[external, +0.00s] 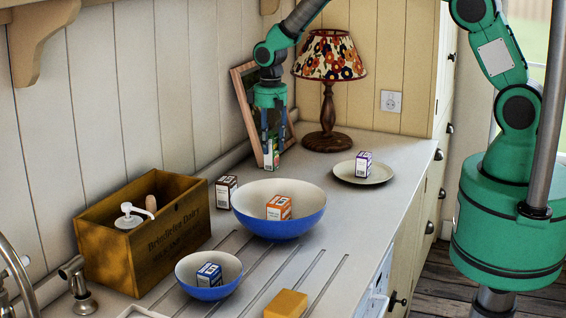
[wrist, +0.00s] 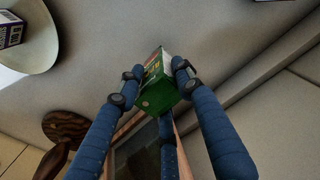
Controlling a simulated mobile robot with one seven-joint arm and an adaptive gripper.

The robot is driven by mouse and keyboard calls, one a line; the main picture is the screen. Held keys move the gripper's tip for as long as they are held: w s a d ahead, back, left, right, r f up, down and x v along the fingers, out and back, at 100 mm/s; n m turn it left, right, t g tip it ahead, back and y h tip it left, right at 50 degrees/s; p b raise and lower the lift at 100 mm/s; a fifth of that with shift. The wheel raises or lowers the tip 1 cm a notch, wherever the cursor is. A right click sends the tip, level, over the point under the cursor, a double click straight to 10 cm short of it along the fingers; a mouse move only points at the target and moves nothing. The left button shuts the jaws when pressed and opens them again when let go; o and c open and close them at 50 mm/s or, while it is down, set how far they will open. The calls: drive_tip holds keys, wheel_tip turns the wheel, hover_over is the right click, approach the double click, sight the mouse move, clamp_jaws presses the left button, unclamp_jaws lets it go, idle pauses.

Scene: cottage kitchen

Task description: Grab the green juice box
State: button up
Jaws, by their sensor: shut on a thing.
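The green juice box (wrist: 155,90) is between the fingers of my gripper (wrist: 155,78) in the wrist view, with a finger pad against it on each side. In the external view, the green and white box (external: 271,154) hangs upright under my gripper (external: 270,140), in front of the leaning picture frame. My gripper is shut on the box. The fingers hide part of it. Whether its bottom touches the counter is hard to tell.
A table lamp (external: 328,95) and the picture frame (external: 243,92) stand close by. A plate (external: 345,173) with a purple box is to the right. A large blue bowl (external: 270,228), a small blue bowl (external: 200,291), a dark box (external: 226,192) and a wooden crate (external: 150,259) are nearer.

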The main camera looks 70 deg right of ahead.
drive_tip(key=s+a+r, duration=0.1)
drive_tip(key=s, duration=1)
drive_tip(key=shift+s+a+b, duration=0.2)
drive_tip(key=shift+s+b, duration=0.05)
drive_tip(key=shift+b, duration=0.05)
